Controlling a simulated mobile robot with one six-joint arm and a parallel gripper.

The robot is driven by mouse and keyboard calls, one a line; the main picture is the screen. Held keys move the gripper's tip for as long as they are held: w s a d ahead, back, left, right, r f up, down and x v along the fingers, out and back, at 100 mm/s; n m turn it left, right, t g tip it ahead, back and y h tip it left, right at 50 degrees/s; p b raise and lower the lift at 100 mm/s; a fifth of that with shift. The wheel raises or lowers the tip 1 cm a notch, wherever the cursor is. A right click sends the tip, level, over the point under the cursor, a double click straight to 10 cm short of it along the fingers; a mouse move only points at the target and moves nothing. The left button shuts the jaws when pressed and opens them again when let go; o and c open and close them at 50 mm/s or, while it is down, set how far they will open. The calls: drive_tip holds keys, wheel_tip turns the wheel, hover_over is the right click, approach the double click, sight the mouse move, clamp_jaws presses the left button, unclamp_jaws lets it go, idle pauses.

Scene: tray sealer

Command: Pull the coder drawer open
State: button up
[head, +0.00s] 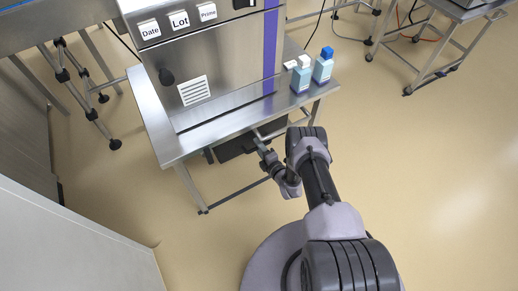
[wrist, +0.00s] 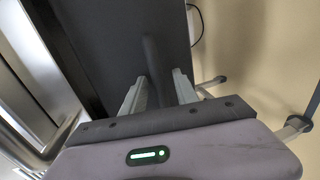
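The coder drawer (head: 234,149) looks like a dark box under the steel table, partly hidden by the tabletop and my arm. In the wrist view a broad dark grey surface (wrist: 112,40), likely the drawer, fills the area beyond my gripper. A dark rounded bar (wrist: 153,62), perhaps its handle, runs down between the two fingers. My gripper (head: 259,136) is at the table's front edge, close to the drawer. In the wrist view my gripper (wrist: 158,88) has its two pale fingers apart, with space visible beside the bar. Contact with the bar cannot be told.
The steel machine (head: 222,62) with Date, Lot and Prime labels stands on the table (head: 172,142). A white-capped bottle (head: 301,78) and a blue-capped bottle (head: 323,68) stand at its right. A table leg (head: 190,186) is left of the drawer.

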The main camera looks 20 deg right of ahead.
clamp_jaws()
idle(1.4)
